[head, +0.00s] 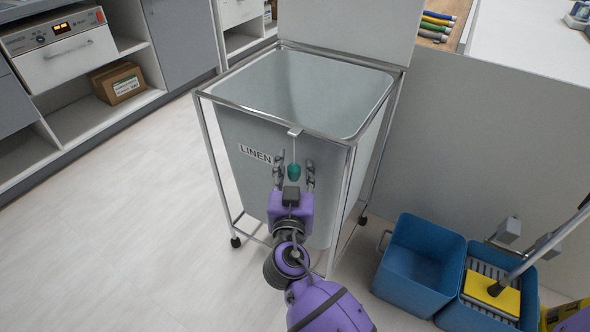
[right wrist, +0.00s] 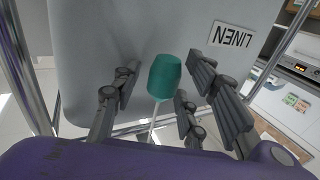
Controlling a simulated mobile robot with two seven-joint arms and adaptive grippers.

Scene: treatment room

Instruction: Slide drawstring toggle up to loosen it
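A green drawstring toggle (head: 294,171) hangs on a pale cord (head: 294,149) from a small metal tab at the front rim of the linen hamper (head: 229,136). It also shows in the right wrist view (right wrist: 165,75), between the fingers. My right gripper (head: 294,167) is in front of the hamper and open, one finger on each side of the toggle. In the right wrist view, gaps show between the fingers and the toggle. My left gripper is not in view.
The hamper stands in a metal wheeled frame (head: 344,200) with a raised lid (head: 347,30). Blue mop buckets (head: 421,259) stand on the floor at right, beside a counter side panel (head: 480,150). Open shelves and drawers line the left. The floor (head: 130,235) at left is clear.

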